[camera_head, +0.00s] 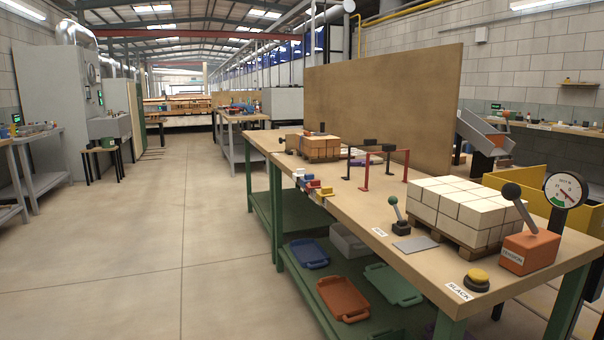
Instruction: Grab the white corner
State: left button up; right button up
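Several small coloured pieces sit at the long left edge of the workbench (350,205). The farthest of them is a small white piece (298,174), which looks like the white corner, though it is too small to be sure. Blue, red and yellow pieces (322,192) sit close beside it, nearer to me. Neither of my grippers is in view, and nothing is seen touching the white piece.
Cream blocks (465,208) stand on a pallet at the bench's near end, beside an orange lever box (530,250), a gauge (565,190) and a yellow button (477,277). Coloured trays (342,298) lie on the lower shelf. The floor (150,240) on the left is clear.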

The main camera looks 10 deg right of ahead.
aim_at(300, 172)
jog(key=i+j+z, duration=0.45)
jog(key=i+j, duration=0.65)
jog(key=i+j+z, duration=0.15)
jog(key=i+j, duration=0.15)
jog(key=i, duration=0.2)
jog(key=i+j+z, duration=0.15)
jog(key=i+j, duration=0.2)
jog(key=i+l, duration=0.2)
jog(key=i, duration=0.2)
